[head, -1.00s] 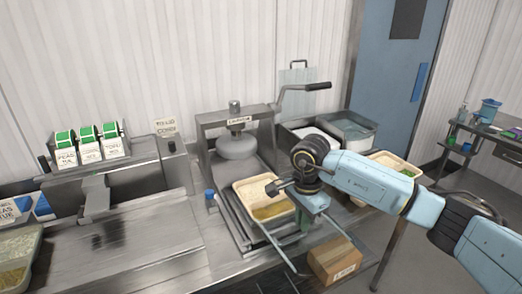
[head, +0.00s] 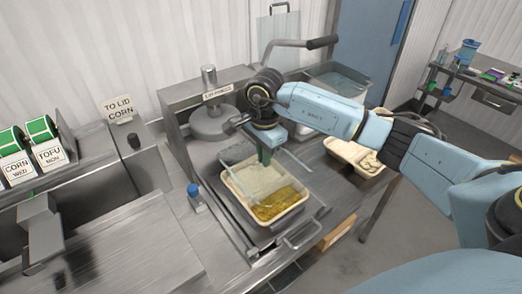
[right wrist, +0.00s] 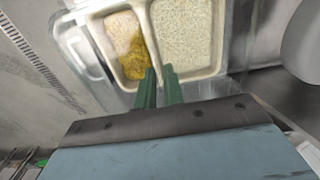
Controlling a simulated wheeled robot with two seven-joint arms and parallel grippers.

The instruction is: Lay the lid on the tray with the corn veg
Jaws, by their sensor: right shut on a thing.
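The tray with the corn veg (head: 293,213) sits on the metal bed in front of the lid press (head: 212,122), with pale rice and yellow corn in it. It also shows in the right wrist view (right wrist: 149,14). My right gripper (head: 265,157) is over the tray's far edge, its green fingers close together. It is shut on what looks like the clear lid (head: 238,152), whose see-through edge also shows around the tray in the right wrist view (right wrist: 78,48). The lid seems to be at or just above the tray; contact is unclear. My left gripper is out of view.
A second tray (head: 383,170) stands to the right on the bench. A "TO LID CORN" sign (head: 119,109) and label rolls (head: 40,128) are at left. A clear bin (head: 345,80) is behind my arm.

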